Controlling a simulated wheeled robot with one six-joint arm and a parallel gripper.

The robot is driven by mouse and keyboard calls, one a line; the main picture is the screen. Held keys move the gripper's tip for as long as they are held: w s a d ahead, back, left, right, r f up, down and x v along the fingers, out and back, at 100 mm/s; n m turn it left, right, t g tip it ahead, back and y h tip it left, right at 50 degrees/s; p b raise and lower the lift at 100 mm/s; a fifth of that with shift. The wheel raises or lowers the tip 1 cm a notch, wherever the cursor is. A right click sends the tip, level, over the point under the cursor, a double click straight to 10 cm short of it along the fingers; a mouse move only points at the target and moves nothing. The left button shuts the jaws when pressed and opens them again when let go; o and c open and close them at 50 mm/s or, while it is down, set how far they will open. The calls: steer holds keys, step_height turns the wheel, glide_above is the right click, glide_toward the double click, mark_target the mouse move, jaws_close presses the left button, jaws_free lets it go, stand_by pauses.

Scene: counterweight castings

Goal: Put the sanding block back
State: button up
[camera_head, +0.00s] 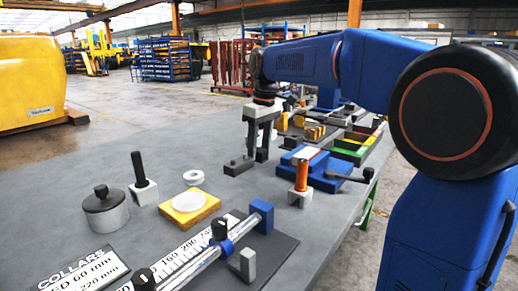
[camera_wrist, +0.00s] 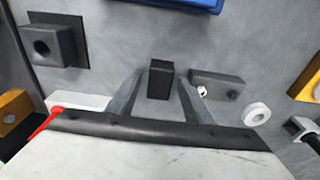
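A small dark block (camera_wrist: 160,79) stands on the grey bench, taken to be the sanding block, though no label shows. My gripper (camera_head: 259,151) is low over the bench in the head view, pointing down. In the wrist view its two fingers (camera_wrist: 160,76) are spread, one on each side of the dark block, with visible gaps. The block also shows in the head view (camera_head: 262,155), partly behind a finger. A longer grey block (camera_wrist: 216,84) with a small knob lies just right of it in the wrist view. Where the sanding block belongs cannot be told.
A white ring (camera_head: 193,178), a yellow plate with a white disc (camera_head: 183,212) and a black peg in a white base (camera_head: 144,190) stand left of my gripper. A blue vise (camera_head: 318,172) is at the right. A dark socket (camera_wrist: 55,42) sits at the wrist view's upper left.

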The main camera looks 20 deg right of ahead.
mark_target(263, 151)
step_height(263, 151, up, 12)
steer(key=s, duration=0.1)
steer(key=shift+d, duration=0.45)
steer(key=shift+s+r, duration=0.1)
stand_by(0.3)
